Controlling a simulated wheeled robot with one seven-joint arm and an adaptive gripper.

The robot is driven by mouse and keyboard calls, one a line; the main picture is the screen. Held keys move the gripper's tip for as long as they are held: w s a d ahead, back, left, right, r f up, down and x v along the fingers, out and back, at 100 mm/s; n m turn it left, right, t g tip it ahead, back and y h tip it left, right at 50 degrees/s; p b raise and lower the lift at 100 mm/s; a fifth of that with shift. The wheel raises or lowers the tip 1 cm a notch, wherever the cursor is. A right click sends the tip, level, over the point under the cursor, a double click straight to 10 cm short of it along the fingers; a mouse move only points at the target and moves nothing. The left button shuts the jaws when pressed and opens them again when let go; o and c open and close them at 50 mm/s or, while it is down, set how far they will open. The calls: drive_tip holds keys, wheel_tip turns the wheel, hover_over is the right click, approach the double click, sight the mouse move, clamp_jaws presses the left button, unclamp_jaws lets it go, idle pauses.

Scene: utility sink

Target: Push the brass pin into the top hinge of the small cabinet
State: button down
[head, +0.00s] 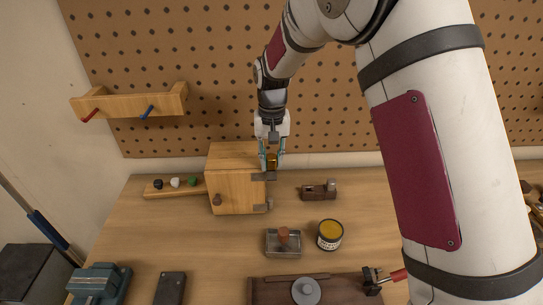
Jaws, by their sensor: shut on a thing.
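The small wooden cabinet (232,190) stands on the bench against the pegboard, with a round dark knob on its front. Its top hinge (263,177) is a dark plate at the upper right front edge, and a lower hinge (262,207) sits below it. My gripper (272,160) points down just above the top hinge, shut on the brass pin (272,160), which shows as a small golden patch between the fingers. The pin's lower end is too small to make out, so I cannot tell whether it touches the hinge.
A small block plane (319,190) stands right of the cabinet. A wooden rack with coloured knobs (175,187) is at the left. Bare bench lies between them.

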sight(272, 157)
drive_tip(key=shift+f, duration=0.35)
drive_tip(key=c, duration=1.2)
unclamp_jaws()
drive_tip(key=shift+c, duration=0.2)
wheel_tip(272, 157, up, 11)
drive_tip(key=shift+r, duration=0.5)
